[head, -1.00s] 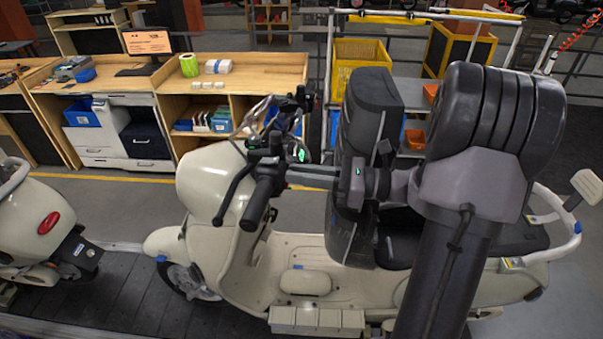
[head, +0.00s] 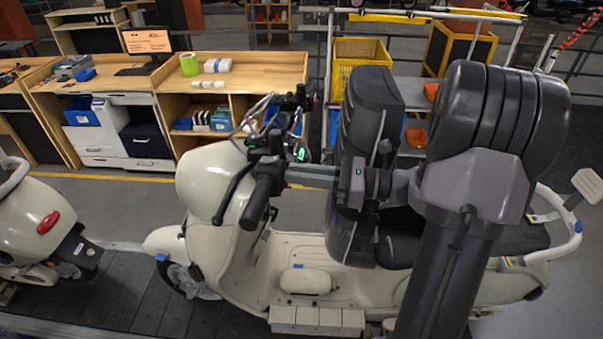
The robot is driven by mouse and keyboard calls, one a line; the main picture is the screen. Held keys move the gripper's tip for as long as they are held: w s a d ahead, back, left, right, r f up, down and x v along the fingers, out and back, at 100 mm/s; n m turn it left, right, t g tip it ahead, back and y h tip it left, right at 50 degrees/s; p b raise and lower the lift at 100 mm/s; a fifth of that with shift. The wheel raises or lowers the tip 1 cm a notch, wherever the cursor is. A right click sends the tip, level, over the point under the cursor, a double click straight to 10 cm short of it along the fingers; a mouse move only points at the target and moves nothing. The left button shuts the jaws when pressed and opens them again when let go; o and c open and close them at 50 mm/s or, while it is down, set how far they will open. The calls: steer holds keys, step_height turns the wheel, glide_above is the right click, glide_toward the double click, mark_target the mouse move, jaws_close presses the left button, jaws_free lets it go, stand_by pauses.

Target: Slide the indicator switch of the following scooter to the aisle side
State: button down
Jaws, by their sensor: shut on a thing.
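The cream following scooter (head: 205,185) stands upright on the conveyor, facing left. Its near handlebar grip (head: 257,200) is black, with a dark control housing (head: 268,167) at its inner end. My gripper (head: 286,173) reaches in from the right, with its fingertips at this housing. It is shut on a small part there, at the place of the indicator switch. The switch itself is too small and too covered by the fingers for me to tell its position. A small lit green display (head: 301,154) shows just beyond the fingers.
Another cream scooter (head: 38,212), with a red tail light, stands ahead at the left on the dark slats (head: 125,295). Mirrors and the far handlebar rise close behind my gripper. Wooden workbenches (head: 240,75) and a yellow crate (head: 358,58) stand across the aisle.

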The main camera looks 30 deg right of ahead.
steer(key=shift+s+a, duration=0.3)
steer(key=c, duration=1.6)
jaws_free()
steer(key=shift+o, duration=1)
steer(key=shift+s+a+r, duration=0.1)
steer(key=shift+s, duration=0.1)
steer(key=shift+w, duration=0.15)
steer(key=b+v, duration=0.2)
steer(key=v, duration=1.5)
steer(key=shift+s+d+b, duration=0.25)
steer(key=shift+b, duration=0.1)
